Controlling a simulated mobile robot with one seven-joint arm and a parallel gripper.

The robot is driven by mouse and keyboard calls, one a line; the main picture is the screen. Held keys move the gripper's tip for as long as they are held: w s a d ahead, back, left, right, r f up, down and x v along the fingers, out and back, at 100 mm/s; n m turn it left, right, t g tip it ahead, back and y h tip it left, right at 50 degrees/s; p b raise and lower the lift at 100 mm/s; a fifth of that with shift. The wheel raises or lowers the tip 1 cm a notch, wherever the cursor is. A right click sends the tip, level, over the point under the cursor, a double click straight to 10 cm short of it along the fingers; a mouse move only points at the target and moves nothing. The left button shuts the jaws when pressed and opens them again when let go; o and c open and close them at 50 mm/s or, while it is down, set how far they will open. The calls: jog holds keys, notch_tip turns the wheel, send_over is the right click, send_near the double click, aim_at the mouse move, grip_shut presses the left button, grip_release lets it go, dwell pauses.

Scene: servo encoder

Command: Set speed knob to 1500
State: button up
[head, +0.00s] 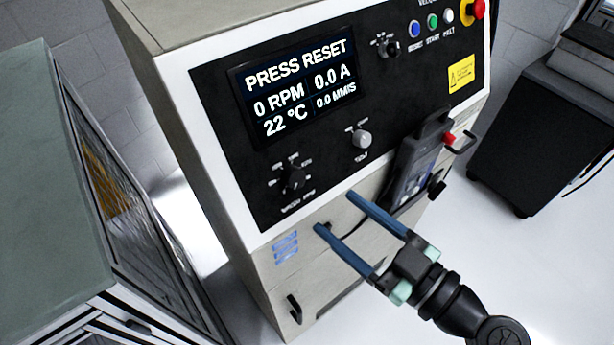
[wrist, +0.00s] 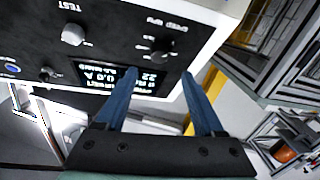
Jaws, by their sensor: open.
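The speed knob (head: 293,180) is a small black dial at the lower left of the black control panel (head: 225,150), with tiny labels around it. I cannot read its setting. In the wrist view the speed knob (wrist: 161,52) shows upside down, beyond my fingertips. My gripper (head: 335,212) has two long blue fingers, spread apart and empty. It is in front of the cabinet, lower and to the right of the knob in the head view. In the wrist view my gripper (wrist: 158,75) points toward the panel, apart from the knob.
The display (head: 302,91) reads PRESS RESET, 0 RPM, 0.0 A, 22 °C and 0.0 MM/S. A grey test knob (head: 361,138) sits right of the speed knob. A handheld pendant (head: 417,160) hangs on the cabinet. A red emergency stop (head: 478,9) is at upper right.

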aim_at(299, 182)
jog(key=p+x, duration=0.2)
jog(key=x, duration=0.4)
jog(key=shift+w+a+r, duration=0.1)
jog(key=shift+w+a, duration=0.05)
jog(key=shift+w, duration=0.05)
jog(key=shift+p+x, duration=0.4)
jog(key=shift+x, duration=0.4)
jog(key=shift+c, duration=0.3)
grip_shut()
